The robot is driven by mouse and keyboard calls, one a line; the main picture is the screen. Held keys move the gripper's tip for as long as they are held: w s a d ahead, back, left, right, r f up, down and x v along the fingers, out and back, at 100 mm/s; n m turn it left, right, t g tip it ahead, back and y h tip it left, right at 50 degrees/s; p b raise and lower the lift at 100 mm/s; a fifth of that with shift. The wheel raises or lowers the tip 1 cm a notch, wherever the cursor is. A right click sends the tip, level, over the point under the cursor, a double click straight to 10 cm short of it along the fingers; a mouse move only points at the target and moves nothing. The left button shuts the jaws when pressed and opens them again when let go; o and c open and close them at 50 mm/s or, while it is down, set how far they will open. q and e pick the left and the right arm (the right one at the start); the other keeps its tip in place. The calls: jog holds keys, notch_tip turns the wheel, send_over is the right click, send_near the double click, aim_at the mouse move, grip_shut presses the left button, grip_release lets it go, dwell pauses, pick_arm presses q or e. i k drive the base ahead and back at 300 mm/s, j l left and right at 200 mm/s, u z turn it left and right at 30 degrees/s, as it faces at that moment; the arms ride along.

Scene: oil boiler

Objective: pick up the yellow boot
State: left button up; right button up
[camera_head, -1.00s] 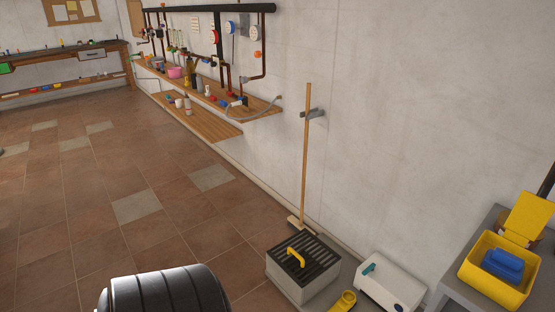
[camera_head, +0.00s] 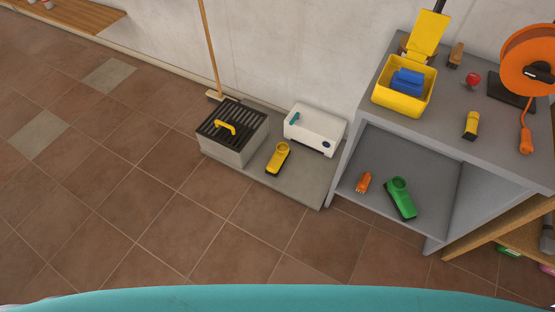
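A yellow boot (camera_head: 278,158) lies on the low grey slab on the floor. It sits between the grey box with a slatted dark top (camera_head: 234,131) and a white box (camera_head: 315,129). It appears to touch neither of them. Its dark sole shows at the lower end. Neither of my grippers is in the head view.
A grey bench (camera_head: 462,152) at right holds a yellow bin (camera_head: 405,84) with a blue thing, and an orange cable reel (camera_head: 529,60). A green boot (camera_head: 401,198) and a small orange thing (camera_head: 364,182) are on its lower shelf. A broom (camera_head: 211,48) leans on the wall. Tiled floor is clear.

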aim_at(282, 154)
jog(key=z, duration=0.4)
jog(key=i+j+z, duration=0.2)
jog(key=z, duration=0.15)
jog(key=i+j+z, duration=0.1)
jog(key=j+z, duration=0.2)
jog(key=j, duration=0.2)
jog(key=i+j+z, duration=0.1)
jog(key=j+z, duration=0.25)
